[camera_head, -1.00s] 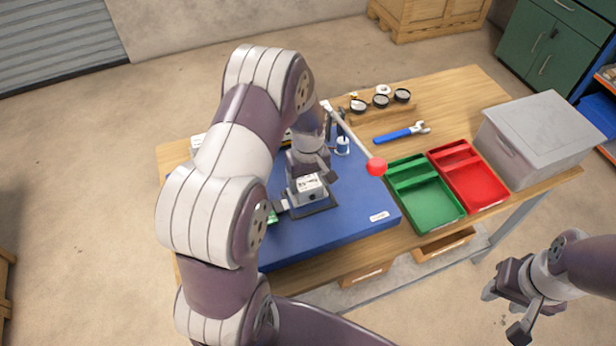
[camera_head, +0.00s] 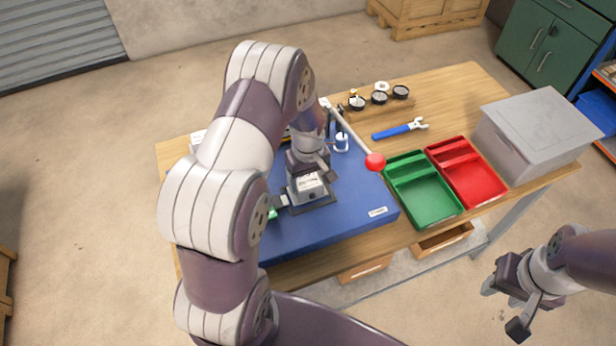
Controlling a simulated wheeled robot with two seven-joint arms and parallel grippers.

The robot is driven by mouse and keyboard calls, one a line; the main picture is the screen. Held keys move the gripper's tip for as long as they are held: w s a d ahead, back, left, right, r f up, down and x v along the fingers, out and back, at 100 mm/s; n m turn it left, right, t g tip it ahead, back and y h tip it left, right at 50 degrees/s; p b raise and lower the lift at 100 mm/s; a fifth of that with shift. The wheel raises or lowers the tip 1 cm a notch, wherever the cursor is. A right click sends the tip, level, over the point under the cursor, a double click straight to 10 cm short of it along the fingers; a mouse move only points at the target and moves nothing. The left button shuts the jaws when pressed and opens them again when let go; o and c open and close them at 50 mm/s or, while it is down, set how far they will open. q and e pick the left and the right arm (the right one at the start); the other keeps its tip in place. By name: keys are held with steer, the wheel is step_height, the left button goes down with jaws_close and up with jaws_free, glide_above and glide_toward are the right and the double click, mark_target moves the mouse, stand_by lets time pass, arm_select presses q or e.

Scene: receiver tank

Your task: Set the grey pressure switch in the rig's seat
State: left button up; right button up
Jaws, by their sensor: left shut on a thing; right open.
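The grey pressure switch (camera_head: 311,187) is a small box with a white label, at the dark square seat (camera_head: 325,200) on the blue rig base (camera_head: 345,228). My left gripper (camera_head: 307,176) points down and is shut on the switch from above. The arm and gripper hide the back of the switch, and I cannot tell whether it is fully down in the seat. My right gripper (camera_head: 502,308) is open and empty, off the table at the lower right.
A lever with a red ball (camera_head: 375,162) stands right of the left gripper. A green tray (camera_head: 432,205), a red tray (camera_head: 478,185) and a grey box (camera_head: 535,135) fill the table's right side. A blue-handled wrench (camera_head: 398,131) and several gauges (camera_head: 379,98) lie behind.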

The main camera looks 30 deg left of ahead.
arm_select(q)
steer(key=shift+f+b, duration=0.4)
steer(key=shift+f, duration=0.25)
steer(key=o, duration=1.3)
step_height(320, 180, up, 13)
steer(key=b, duration=0.1)
steer(key=s+d+m, duration=0.2)
steer(key=s+m, duration=0.1)
steer(key=s, duration=0.1)
steer(key=s+d+m+t, duration=0.1)
steer(key=s+d+m, duration=0.2)
steer(key=s, duration=0.2)
steer(key=s+d+m, duration=0.3)
steer(key=s+m, duration=0.1)
steer(key=shift+s+f, duration=0.1)
steer(key=shift+s, duration=0.2)
